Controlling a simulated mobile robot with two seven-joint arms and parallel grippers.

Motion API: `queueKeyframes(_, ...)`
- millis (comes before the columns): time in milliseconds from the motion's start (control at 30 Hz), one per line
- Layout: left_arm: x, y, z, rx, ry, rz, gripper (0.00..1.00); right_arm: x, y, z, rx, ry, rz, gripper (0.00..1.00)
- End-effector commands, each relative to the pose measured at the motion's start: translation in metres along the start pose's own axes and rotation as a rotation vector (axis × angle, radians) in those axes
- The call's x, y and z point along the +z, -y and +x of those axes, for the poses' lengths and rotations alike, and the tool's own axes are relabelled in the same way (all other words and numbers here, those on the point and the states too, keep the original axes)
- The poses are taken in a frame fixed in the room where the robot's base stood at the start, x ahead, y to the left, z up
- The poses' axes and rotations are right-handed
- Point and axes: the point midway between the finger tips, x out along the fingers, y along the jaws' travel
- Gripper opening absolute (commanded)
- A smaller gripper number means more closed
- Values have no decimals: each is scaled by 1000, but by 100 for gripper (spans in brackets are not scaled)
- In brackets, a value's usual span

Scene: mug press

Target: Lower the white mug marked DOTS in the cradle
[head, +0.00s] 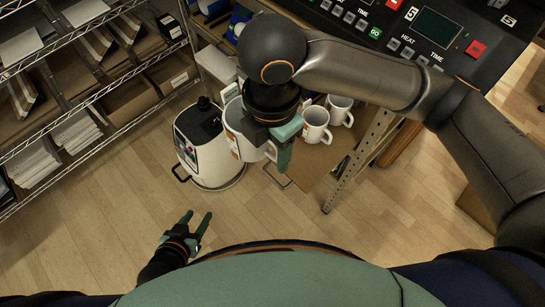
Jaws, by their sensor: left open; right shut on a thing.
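A white mug (243,128) with an orange patch hangs at my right gripper (284,148), partly covered by my wrist. The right gripper is shut on it at the handle side, seen from above. Its marking is too small to read, so I cannot tell whether it says DOTS. My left gripper (198,219) is open and empty over the floor at the lower left. The dark machine (400,35) with HEAT and TIME panels is at the upper right; its cradle cannot be made out.
Two more white mugs, one nearer (316,122) and one farther (340,107), stand on a brown surface right of my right gripper. A white canister (207,165) with a black top stands on the floor. A wire shelf (88,28) fills the left. The wooden floor between is clear.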

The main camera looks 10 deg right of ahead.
Motion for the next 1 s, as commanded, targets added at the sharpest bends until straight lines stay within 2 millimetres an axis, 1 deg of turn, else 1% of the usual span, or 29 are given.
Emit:
queueKeyframes(33,0,0,0,0,0,0,50,0,-1,-10,7,3,0,0)
queueKeyframes(100,0,0,0,0,0,0,50,0,-1,-20,6,3,0,0)
queueKeyframes(1000,0,0,0,0,0,0,50,-7,0,-153,5,2,0,0)
